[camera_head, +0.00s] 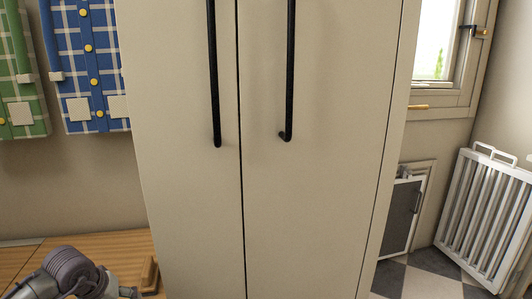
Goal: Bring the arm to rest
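A grey part of my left arm (72,272) shows in the bottom left corner of the head view, in front of the wooden surface. Small grey parts at its right end are cut off by the lower edge, and I cannot make out the fingers or whether they hold anything. My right arm and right gripper are not in view. No canister shows.
A tall cream cabinet (320,200) with shut doors and black handles (214,80) fills the middle. A wooden surface (115,247) lies at lower left, with a small wooden block (150,274). Plaid shirts (88,65) hang above. A white slatted gate (485,220) leans at right.

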